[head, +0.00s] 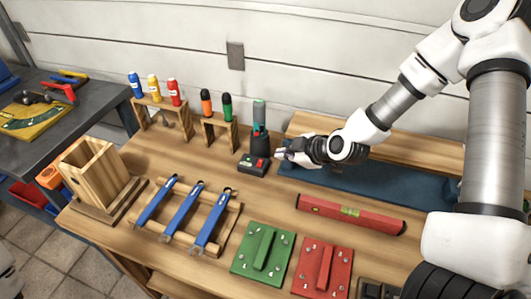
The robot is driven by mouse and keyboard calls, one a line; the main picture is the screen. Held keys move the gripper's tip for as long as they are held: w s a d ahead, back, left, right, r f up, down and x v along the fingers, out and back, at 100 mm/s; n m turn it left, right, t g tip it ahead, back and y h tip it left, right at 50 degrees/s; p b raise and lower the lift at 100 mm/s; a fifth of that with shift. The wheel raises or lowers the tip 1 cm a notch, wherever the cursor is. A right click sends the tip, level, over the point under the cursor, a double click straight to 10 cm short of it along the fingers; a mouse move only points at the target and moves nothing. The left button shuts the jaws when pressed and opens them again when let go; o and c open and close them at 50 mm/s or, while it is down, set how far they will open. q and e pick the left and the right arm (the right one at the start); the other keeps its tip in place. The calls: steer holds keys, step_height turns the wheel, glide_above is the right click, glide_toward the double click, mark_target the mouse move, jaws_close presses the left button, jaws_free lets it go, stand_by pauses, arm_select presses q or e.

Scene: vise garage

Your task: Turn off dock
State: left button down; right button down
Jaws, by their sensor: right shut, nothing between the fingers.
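The dock (253,167) is a small black unit on the wooden bench, near the middle of the head view. Its front base carries a red part (261,163) and a small green part beside it. A dark tool with a teal upper body (259,115) stands upright in the dock. My right gripper (281,154) is shut and empty, its fingertips pointing left just right of the dock's red part. I cannot tell whether the tips touch the dock. My left gripper is not in view.
Blue wrenches (182,210) lie on a wooden rack at front left. A red level (350,213), a green plate (250,262) and a red plate (338,270) lie at right and front.

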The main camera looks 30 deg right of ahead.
glide_toward(258, 161)
steer(key=w+a, duration=0.2)
steer(key=w, duration=0.1)
steer(key=shift+w+a+r+b, duration=0.1)
steer(key=shift+a+b, duration=0.2)
steer(key=shift+a, duration=0.1)
steer(key=f, duration=0.1)
steer(key=w+f, duration=0.1)
steer(key=d+f, duration=0.1)
steer(key=shift+w+d+f+p, duration=0.1)
steer(key=shift+w+f+p, duration=0.15)
steer(key=shift+p, duration=0.1)
steer(key=shift+d+f, duration=0.15)
steer(key=shift+f, duration=0.05)
steer(key=shift+w+f, duration=0.1)
